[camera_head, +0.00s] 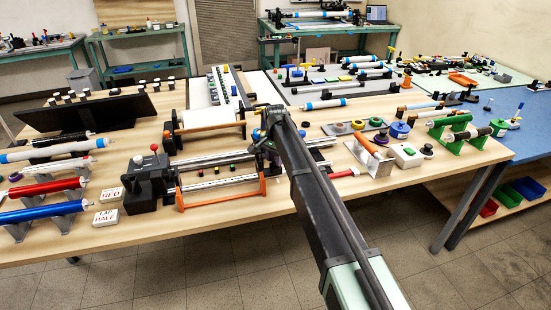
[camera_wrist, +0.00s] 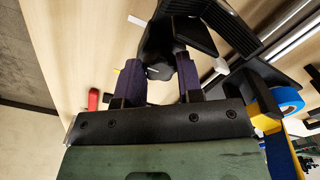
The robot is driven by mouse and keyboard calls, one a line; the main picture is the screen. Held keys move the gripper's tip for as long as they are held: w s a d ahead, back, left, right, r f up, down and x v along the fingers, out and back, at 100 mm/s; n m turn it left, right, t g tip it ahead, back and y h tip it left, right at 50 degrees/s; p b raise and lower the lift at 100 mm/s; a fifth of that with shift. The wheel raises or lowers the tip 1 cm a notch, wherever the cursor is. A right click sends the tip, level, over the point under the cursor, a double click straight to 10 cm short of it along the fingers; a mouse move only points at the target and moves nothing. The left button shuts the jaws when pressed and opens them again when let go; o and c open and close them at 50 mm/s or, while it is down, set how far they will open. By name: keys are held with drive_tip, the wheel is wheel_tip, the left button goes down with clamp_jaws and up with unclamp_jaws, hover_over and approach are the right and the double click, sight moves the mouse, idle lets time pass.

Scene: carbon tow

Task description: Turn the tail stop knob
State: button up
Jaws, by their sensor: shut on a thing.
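The tail stop knob (camera_wrist: 158,52) is a dark, rounded knob beside the black tail stop block (camera_wrist: 190,32) in the wrist view. My gripper (camera_wrist: 160,76) has its two purple fingers on either side of the knob and is shut on it. In the head view my gripper (camera_head: 268,143) is at the right end of the winding bench, where my arm hides the knob. How far the knob is turned cannot be told.
The black headstock (camera_head: 147,186) with a red ball lever stands at the bench's left end. An orange frame (camera_head: 222,197) stands along the front. Silver rails (camera_head: 220,156) run between. A red-handled tool (camera_head: 345,173) lies right of my arm.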

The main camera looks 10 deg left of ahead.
drive_tip(key=n, duration=0.3)
drive_tip(key=shift+n, duration=0.4)
drive_tip(key=n, duration=0.3)
drive_tip(key=shift+n, duration=0.3)
drive_tip(key=n, duration=0.6)
drive_tip(key=shift+n, duration=0.3)
drive_tip(key=o, duration=0.9)
drive_tip(key=shift+o, duration=0.2)
drive_tip(key=shift+r, duration=0.1)
